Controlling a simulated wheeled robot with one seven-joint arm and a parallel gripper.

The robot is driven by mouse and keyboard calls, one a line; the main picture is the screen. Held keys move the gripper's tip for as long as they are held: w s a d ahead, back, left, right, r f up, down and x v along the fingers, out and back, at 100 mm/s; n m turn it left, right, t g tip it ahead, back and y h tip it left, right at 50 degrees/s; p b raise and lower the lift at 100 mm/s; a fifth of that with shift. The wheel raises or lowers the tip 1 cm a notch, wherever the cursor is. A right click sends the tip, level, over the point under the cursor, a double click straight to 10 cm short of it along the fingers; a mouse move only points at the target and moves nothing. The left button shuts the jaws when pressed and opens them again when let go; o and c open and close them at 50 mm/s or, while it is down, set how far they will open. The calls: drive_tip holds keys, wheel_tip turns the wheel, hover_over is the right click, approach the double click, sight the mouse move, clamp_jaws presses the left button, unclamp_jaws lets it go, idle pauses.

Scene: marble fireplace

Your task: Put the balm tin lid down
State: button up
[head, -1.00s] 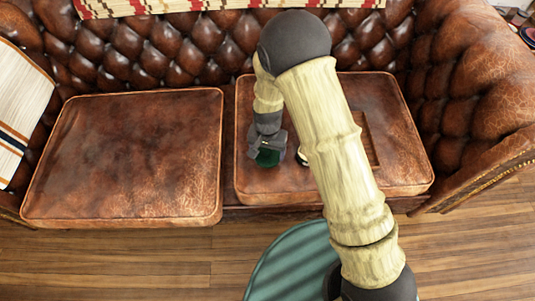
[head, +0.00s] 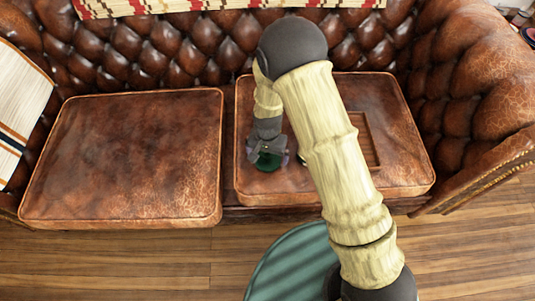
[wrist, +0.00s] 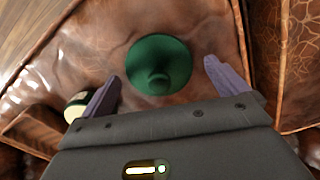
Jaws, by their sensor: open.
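The balm tin lid is a dark green disc (wrist: 158,60) with a small round knob in its middle. It lies on the right leather seat cushion and also shows in the head view (head: 268,161). My gripper (wrist: 162,71) is open, with one purple finger on either side of the lid's near edge and gaps between them and the lid. In the head view my gripper (head: 267,152) is low over the cushion at the lid. A small round dark container with a pale top (wrist: 76,106), perhaps the balm tin, sits left of my fingers; my arm mostly hides it in the head view.
A shallow brown wooden tray (head: 371,139) lies on the right cushion (head: 400,181), partly behind my arm. The left cushion (head: 125,155) is bare. The tufted sofa back (head: 150,48) rises behind, and a gap separates the two cushions.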

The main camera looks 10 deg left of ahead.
sight(268, 154)
wheel_tip(268, 154, up, 12)
drive_tip(key=p, duration=0.4)
drive_tip(key=shift+r, duration=0.15)
idle(0.6)
drive_tip(key=s+d+r+t, duration=0.1)
drive_tip(key=s+d+r, duration=0.1)
drive_tip(key=d+r, duration=0.3)
drive_tip(key=s+d+r, duration=0.3)
drive_tip(key=d+r, duration=0.2)
drive_tip(key=d, duration=0.7)
drive_tip(key=s+d+r+t, duration=0.1)
drive_tip(key=s+d+r, duration=0.1)
drive_tip(key=d+r, duration=0.3)
drive_tip(key=d, duration=0.4)
drive_tip(key=shift+s+d+t, duration=0.3)
drive_tip(key=shift+s+d, duration=0.05)
drive_tip(key=shift+r, duration=0.2)
